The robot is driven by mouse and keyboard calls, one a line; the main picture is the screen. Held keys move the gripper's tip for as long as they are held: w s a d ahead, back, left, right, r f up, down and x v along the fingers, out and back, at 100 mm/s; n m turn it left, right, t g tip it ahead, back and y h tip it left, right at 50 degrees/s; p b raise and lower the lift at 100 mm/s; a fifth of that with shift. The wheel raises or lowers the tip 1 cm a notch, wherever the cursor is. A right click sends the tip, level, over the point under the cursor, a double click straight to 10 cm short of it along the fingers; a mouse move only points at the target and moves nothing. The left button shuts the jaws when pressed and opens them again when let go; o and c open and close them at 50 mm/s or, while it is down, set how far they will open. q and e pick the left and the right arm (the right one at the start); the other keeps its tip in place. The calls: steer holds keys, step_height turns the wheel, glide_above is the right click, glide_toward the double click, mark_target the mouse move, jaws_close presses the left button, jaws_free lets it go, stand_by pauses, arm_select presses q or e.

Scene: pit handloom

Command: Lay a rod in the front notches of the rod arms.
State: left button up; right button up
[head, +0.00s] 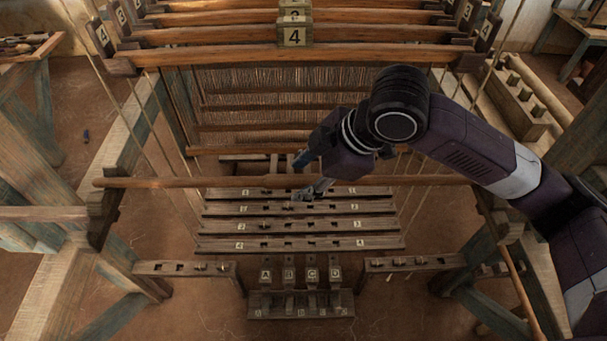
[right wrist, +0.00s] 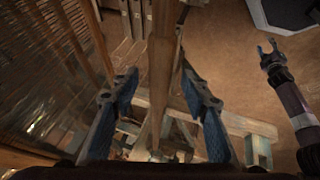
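A long wooden rod (head: 220,182) spans the loom, its ends over the left rod arm (head: 101,212) and the right rod arm (head: 490,212). I cannot tell how deep its ends sit in the notches. My right gripper (head: 303,176) is at the rod's middle, its fingers on either side. In the right wrist view the rod (right wrist: 161,60) runs between the spread blue-padded fingers (right wrist: 160,95), with gaps on both sides. My left gripper (right wrist: 268,48) shows only in the right wrist view, off to the right, small, with its prongs apart.
Numbered wooden bars (head: 300,226) hang below the rod. A shaft bar marked 4 (head: 210,55) and others lie behind. Treadle-like blocks (head: 300,305) stand in front. A slotted wooden box (head: 515,98) is at the right. Cords run down both sides.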

steer(key=v, duration=1.2)
stand_by(0.6)
